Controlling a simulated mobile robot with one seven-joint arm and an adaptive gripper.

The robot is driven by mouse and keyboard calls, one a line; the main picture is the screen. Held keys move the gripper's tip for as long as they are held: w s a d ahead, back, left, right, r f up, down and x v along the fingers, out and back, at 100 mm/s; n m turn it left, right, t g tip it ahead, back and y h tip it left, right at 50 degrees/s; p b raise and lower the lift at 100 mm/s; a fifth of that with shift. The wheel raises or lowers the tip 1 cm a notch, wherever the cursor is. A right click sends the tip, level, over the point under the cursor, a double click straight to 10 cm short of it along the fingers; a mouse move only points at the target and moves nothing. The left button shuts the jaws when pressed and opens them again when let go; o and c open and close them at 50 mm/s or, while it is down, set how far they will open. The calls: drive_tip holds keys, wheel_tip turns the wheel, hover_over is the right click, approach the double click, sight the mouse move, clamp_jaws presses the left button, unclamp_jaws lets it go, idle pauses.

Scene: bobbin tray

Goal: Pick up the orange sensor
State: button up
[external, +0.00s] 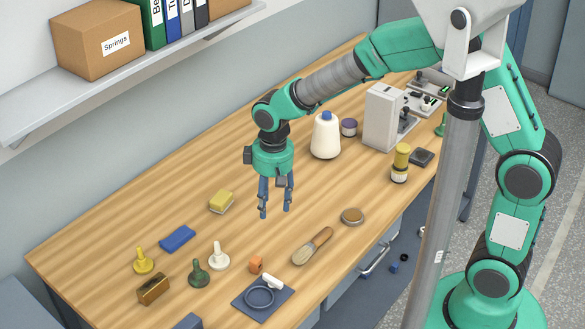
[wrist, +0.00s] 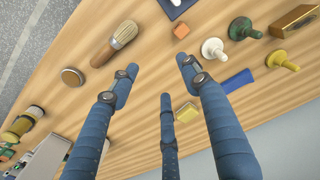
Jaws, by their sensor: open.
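The orange sensor (external: 256,264) is a small orange block on the wooden table, between the white peg-shaped piece and the dark blue mat. It also shows in the wrist view (wrist: 182,31), near the top, beyond my fingertips. My gripper (external: 275,205) is open and empty, pointing down above the middle of the table, behind the sensor and apart from it.
Near the sensor are a white peg-shaped piece (external: 218,257), a green one (external: 198,274), a brush (external: 312,246) and a blue mat (external: 283,292) with a ring. Bare wood lies beneath my gripper.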

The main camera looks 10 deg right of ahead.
drive_tip(key=n, duration=0.1)
hover_over(254, 262)
wheel_tip(254, 262, down, 5)
drive_tip(key=shift+s, duration=0.15)
drive_tip(key=shift+f, duration=0.15)
drive_tip(key=shift+f+b, duration=0.45)
drive_tip(key=shift+f, duration=3.75)
drive_tip(key=shift+f+b, duration=0.5)
drive_tip(key=shift+f, duration=2.1)
clamp_jaws()
